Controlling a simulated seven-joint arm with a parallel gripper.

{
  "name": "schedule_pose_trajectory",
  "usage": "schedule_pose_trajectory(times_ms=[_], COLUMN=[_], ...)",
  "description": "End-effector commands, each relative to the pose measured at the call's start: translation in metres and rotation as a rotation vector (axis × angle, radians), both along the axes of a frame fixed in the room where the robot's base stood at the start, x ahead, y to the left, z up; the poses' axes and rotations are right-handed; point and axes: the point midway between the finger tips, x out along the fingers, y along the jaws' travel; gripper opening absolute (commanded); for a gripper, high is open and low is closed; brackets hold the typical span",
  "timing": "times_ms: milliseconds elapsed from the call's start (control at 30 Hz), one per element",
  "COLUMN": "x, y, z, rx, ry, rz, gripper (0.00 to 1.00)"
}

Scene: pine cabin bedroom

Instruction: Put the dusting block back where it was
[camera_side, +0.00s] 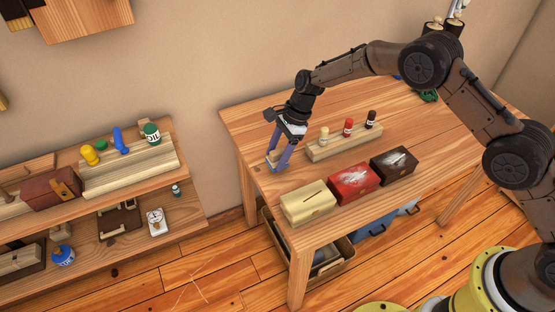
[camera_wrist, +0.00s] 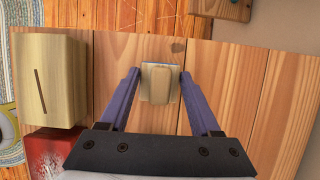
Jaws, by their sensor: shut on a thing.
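The dusting block (camera_wrist: 160,84) is a small pale wooden block with a raised grip and a bluish-white edge along its far side. It sits between the two fingers of my gripper (camera_wrist: 158,76) in the wrist view. In the side view my gripper (camera_side: 278,158) is at the left end of the table, pointing down, shut on the block (camera_side: 271,163). The block is at or just above the tabletop; I cannot tell if it touches.
A pale slotted box (camera_side: 308,203), a red box (camera_side: 353,184) and a black box (camera_side: 394,165) line the table's front; the last two bear white smears. A cluttered shelf (camera_side: 130,170) stands left, across a gap.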

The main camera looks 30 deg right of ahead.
Motion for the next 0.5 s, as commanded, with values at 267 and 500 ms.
schedule_pose_trajectory(times_ms=[267, 500], x=[0.0, -0.001], y=[0.0, 0.0], z=[-0.022, -0.025], rx=[0.0, 0.0], ry=[0.0, 0.001], rz=[-0.001, -0.001], gripper=[0.2, 0.2])
